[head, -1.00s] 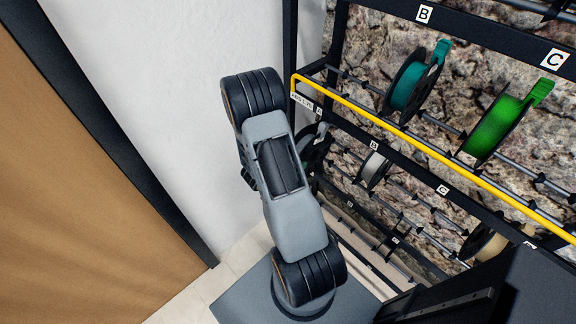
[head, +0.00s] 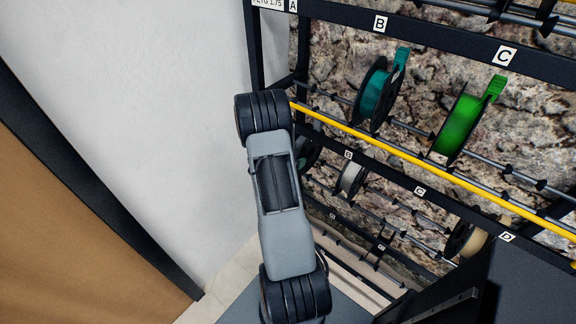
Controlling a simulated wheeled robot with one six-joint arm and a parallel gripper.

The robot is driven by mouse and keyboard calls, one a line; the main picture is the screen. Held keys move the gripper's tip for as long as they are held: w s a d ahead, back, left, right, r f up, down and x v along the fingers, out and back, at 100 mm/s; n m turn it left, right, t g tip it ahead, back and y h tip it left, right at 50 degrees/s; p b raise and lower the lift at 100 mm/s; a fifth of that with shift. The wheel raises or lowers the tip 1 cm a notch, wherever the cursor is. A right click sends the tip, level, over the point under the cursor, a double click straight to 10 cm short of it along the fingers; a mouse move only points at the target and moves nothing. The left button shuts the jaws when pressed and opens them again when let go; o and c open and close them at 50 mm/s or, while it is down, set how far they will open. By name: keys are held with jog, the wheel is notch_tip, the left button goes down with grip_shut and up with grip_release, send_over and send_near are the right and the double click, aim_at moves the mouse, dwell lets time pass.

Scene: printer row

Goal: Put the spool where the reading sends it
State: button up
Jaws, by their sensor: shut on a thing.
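My arm's links fill the middle of the head view, and my gripper does not show. I cannot tell what it holds. A teal spool (head: 376,94) hangs on the upper rod under label B (head: 380,23). A bright green spool (head: 459,124) hangs under label C (head: 504,55). A pale grey spool (head: 352,178) hangs on the lower rod near the lower label B (head: 347,155). A beige spool (head: 473,239) shows partly at the lower right. A dark spool (head: 308,156) is partly hidden behind my arm. No reading shows in this view.
A black rack with a yellow bar (head: 395,153) stands on the right before a stone wall. A tag with small print, partly cut off (head: 268,3), sits beside label A (head: 292,6). A white wall and a brown panel (head: 75,235) bound the left side.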

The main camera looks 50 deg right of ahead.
jog(key=d, duration=0.4)
jog(key=shift+b, duration=0.3)
jog(key=shift+d+f+b, duration=0.1)
jog(key=shift+f+b, duration=0.95)
jog(key=shift+f, duration=0.25)
jog(key=o, duration=1.3)
jog(key=shift+f, duration=0.1)
jog(key=shift+o, duration=0.2)
jog(key=v, duration=1.4)
jog(key=shift+p, duration=0.3)
jog(key=shift+f, duration=0.1)
